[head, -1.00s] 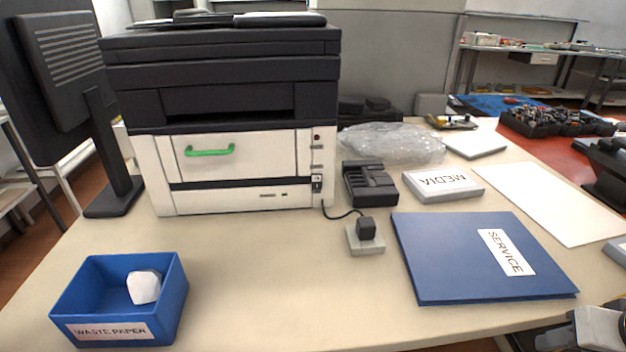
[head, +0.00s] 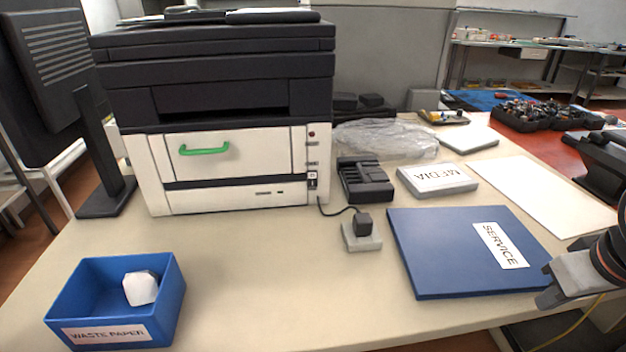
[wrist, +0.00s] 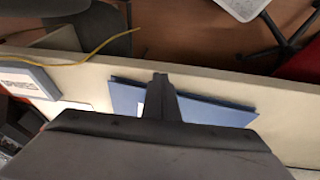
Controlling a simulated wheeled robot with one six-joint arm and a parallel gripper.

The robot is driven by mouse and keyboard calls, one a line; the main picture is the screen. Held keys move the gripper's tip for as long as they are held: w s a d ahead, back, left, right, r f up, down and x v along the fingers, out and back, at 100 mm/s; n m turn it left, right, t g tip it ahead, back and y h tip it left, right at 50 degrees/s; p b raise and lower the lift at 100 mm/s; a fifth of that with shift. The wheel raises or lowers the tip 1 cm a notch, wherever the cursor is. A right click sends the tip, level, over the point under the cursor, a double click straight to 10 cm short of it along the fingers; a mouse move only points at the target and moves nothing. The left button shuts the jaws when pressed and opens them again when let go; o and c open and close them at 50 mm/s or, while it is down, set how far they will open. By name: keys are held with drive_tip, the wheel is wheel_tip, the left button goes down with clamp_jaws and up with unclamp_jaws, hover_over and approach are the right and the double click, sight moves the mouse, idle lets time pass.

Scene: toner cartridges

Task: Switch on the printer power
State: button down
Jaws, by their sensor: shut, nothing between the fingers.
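The black and white printer (head: 235,160) stands at the back left of the table, with a green handle (head: 204,149) on its front panel. A narrow control strip on its right front edge carries a small dark red spot (head: 311,134) at the top and a small black and white switch (head: 312,180) low down. A cord runs from beside the switch to a black plug (head: 361,222) on a grey block. My gripper (head: 548,300) is at the right front edge, by the blue folder and far from the printer. In the wrist view its fingers (wrist: 160,80) are together, with nothing between them.
The blue SERVICE folder (head: 420,265) lies between my gripper and the plug. A black charger-like device (head: 365,180), a MEDIA box (head: 437,180) and clear plastic wrap (head: 385,138) lie right of the printer. A blue waste paper bin (head: 172,305) stands front left. The front middle table is clear.

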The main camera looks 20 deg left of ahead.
sight(312, 179)
drive_tip(key=w+a+r+n, duration=0.1)
drive_tip(key=w+a+r, duration=0.1)
drive_tip(key=w+a+r+n, duration=0.2)
drive_tip(key=a, duration=0.1)
drive_tip(key=w+a+r+n, duration=0.1)
drive_tip(key=w+a+n, duration=0.1)
drive_tip(key=a, duration=0.1)
drive_tip(key=shift+w+r+y, duration=0.15)
drive_tip(key=shift+r+y, duration=0.15)
drive_tip(key=shift+r, duration=0.1)
drive_tip(key=a+r+n, duration=0.3)
drive_tip(key=a+n, duration=0.1)
drive_tip(key=a, duration=0.7)
drive_tip(key=w+a+r+n, duration=0.1)
drive_tip(key=a+r+n, duration=0.2)
drive_tip(key=a, duration=0.9)
drive_tip(key=a+r+n+y, duration=0.1)
drive_tip(key=a+r+n, duration=0.1)
drive_tip(key=a+n, duration=0.5)
drive_tip(key=a, duration=0.4)
drive_tip(key=shift+w+a+r, duration=0.15)
drive_tip(key=shift+w+r, duration=0.25)
